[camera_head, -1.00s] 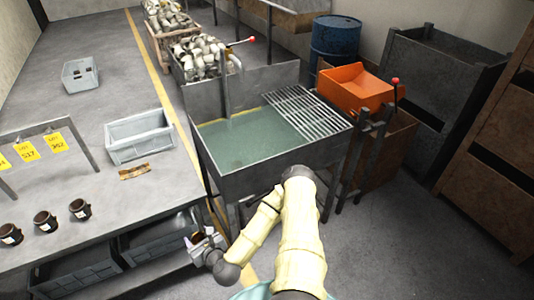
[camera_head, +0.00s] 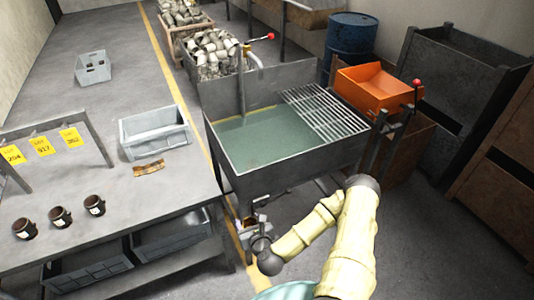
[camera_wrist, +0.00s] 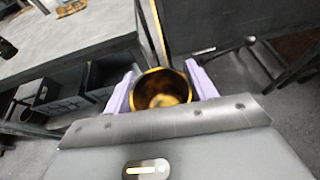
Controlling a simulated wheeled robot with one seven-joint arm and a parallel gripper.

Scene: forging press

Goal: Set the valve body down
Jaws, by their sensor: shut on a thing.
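My gripper (camera_head: 252,224) is low in front of the wash tank's near left corner, beside the right end of the bench. In the wrist view its two pale purple fingers (camera_wrist: 160,78) are shut on a valve body (camera_wrist: 160,92). The valve body has a round, open mouth with a brassy inside, facing the camera. In the head view it is too small to make out clearly. Three similar dark, labelled bodies (camera_head: 60,217) stand in a row on the grey bench (camera_head: 150,200), left of my gripper.
The wash tank (camera_head: 285,172) holds greenish liquid, with a bar rack (camera_head: 325,110) at its right. A grey bin (camera_head: 155,132) and a small brown piece (camera_head: 149,169) lie on the bench. A tag frame (camera_head: 55,130) stands at left. Crates (camera_head: 172,238) sit under the bench.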

